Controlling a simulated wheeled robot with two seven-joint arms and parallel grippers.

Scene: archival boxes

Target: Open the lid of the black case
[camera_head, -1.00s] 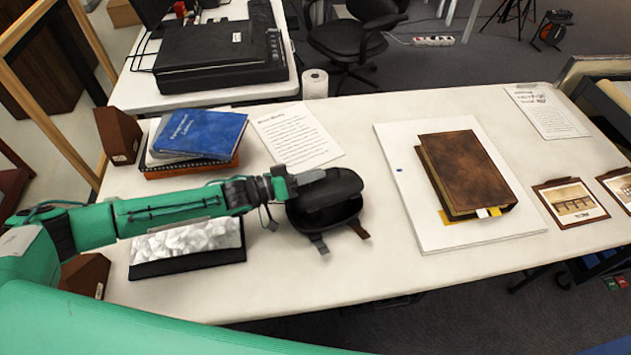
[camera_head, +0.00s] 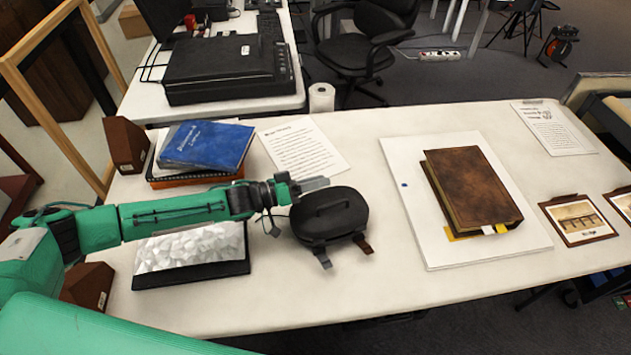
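The black case (camera_head: 330,218) is a small rounded case lying on the white table, left of the large brown book. Its lid looks down, with a handle on top, and two straps, one dark grey and one brown, hang from its front edge. My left gripper (camera_head: 318,184) is at the case's back left edge, just above or beside the lid, pointing right. Whether it touches the case is unclear. Its fingers are too small to tell open from shut, and no held thing shows. My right gripper is out of view.
A blue book (camera_head: 205,146) on a stack and a printed sheet (camera_head: 303,147) lie behind my arm. A white crumpled-looking block on a black base (camera_head: 190,250) is below it. The brown book (camera_head: 473,187) lies on a white board to the right. The table front is clear.

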